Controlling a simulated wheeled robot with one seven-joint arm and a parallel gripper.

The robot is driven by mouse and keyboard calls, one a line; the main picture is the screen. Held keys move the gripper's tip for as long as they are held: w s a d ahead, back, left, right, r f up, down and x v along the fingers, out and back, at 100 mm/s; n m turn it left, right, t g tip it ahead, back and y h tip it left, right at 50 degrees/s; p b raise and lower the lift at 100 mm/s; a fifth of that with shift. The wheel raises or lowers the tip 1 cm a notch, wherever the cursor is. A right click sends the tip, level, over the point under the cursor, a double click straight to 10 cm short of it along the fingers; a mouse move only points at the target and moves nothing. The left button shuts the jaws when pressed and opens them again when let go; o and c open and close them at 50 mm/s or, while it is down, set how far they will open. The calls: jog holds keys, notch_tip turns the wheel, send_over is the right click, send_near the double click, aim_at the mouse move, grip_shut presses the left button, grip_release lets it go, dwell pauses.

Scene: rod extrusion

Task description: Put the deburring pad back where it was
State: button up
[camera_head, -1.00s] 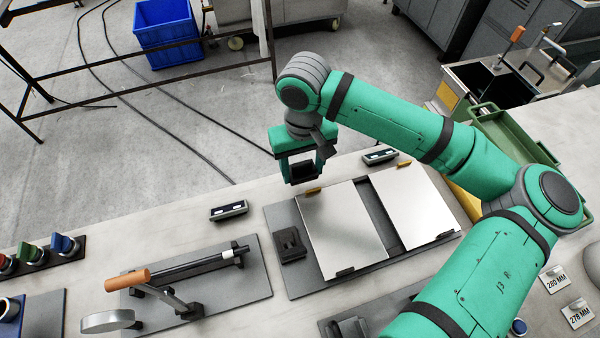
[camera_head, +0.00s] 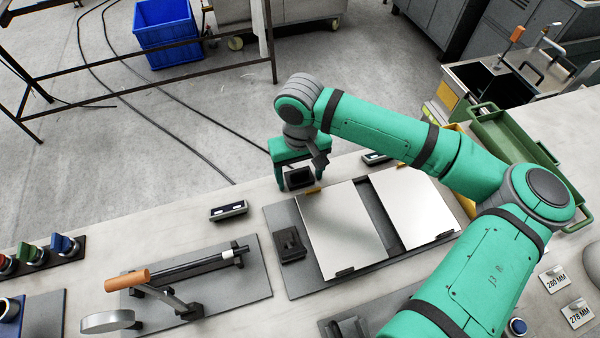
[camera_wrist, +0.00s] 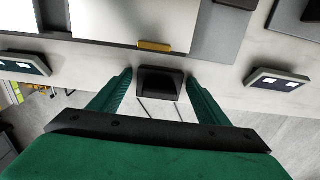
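A black block, which I take to be the deburring pad (camera_head: 299,179), is between the fingers of my gripper (camera_head: 297,182), near the far edge of the bench. A dark block-shaped fixture (camera_head: 291,244) sits on the grey mat left of the plates.
A second plate (camera_head: 415,207) lies to the right. Small display boxes stand at left (camera_head: 229,210) and right (camera_head: 376,158) of my gripper. A lever fixture with an orange handle (camera_head: 128,279) stands at front left. Bench between the left box and mat is clear.

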aim_at(300, 172)
jog(key=shift+r, duration=0.1)
notch_tip(300, 172, up, 12)
dwell(0.7)
dwell(0.4)
